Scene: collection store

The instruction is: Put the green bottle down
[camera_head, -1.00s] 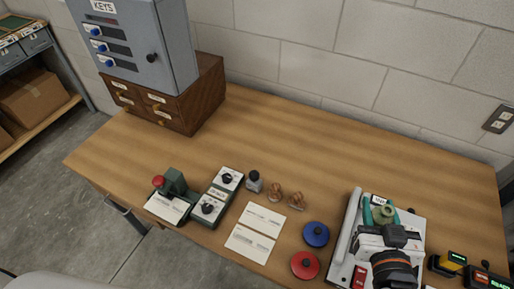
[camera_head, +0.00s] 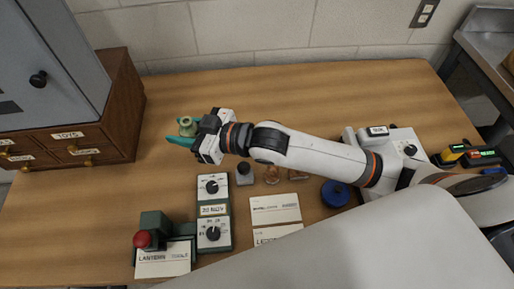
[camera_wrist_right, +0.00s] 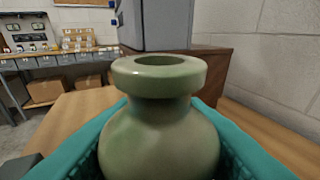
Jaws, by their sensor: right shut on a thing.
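The green bottle (camera_head: 186,126) is small and pale green, with a wide rim and round body. My right gripper (camera_head: 184,134) has teal fingers and is shut on it, over the rear part of the wooden table (camera_head: 290,88). In the right wrist view the bottle (camera_wrist_right: 160,130) stands upright between the teal fingers, its open mouth facing up. Its base is hidden, so I cannot tell whether it touches the table. My left gripper is not in view.
A wooden drawer cabinet (camera_head: 122,100) under a grey key cabinet (camera_head: 50,60) stands left of the bottle. In front are a dial box (camera_head: 213,212), a stamp device (camera_head: 155,228), an ink bottle (camera_head: 245,173) and paper cards (camera_head: 275,208). The rear table is clear.

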